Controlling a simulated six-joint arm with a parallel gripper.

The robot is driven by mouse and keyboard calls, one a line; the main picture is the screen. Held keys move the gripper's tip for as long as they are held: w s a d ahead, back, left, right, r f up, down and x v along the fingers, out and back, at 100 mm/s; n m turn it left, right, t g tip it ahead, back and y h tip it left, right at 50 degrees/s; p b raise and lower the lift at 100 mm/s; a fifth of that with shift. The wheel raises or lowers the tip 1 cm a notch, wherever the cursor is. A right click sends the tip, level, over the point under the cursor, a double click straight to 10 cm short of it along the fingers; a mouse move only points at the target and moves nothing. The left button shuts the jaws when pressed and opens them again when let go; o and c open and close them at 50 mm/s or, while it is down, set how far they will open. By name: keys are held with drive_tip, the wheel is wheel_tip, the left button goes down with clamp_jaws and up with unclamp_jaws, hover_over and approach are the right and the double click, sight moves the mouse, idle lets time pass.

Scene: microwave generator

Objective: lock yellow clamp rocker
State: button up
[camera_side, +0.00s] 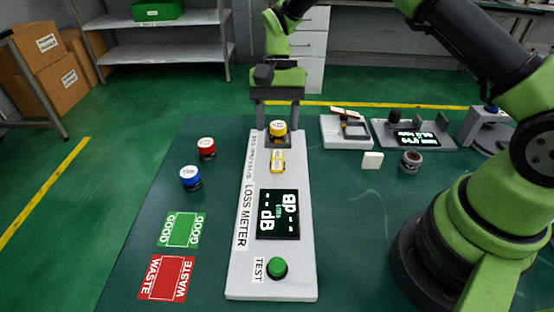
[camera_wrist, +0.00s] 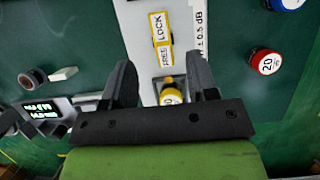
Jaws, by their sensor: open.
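The yellow clamp rocker (camera_side: 277,161) sits on the white loss meter (camera_side: 238,279), in front of a yellow-capped cylinder (camera_side: 278,127). In the wrist view, the rocker (camera_wrist: 161,38) is yellow-edged with white LOCK and FREE faces; FREE is nearer my gripper. I cannot tell which end is pressed down. My gripper (camera_side: 278,118) is open and pointing down at the far end of the meter. In the wrist view, the yellow-capped cylinder (camera_wrist: 171,97) shows between the fingers of my gripper (camera_wrist: 160,66). I cannot tell whether they touch it. Its base is partly hidden.
Red-capped (camera_side: 206,147) and blue-capped (camera_side: 190,176) cylinders stand left of the meter. Green GOOD (camera_side: 181,230) and red WASTE (camera_side: 166,278) mats lie front left. The meter carries a dark display (camera_side: 278,214) and green TEST button (camera_side: 277,267). Other devices (camera_side: 413,134) stand right.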

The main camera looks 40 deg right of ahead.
sight(277, 165)
drive_tip(key=x, duration=0.8)
drive_tip(key=shift+s+f, duration=0.1)
drive_tip(key=shift+f, duration=0.1)
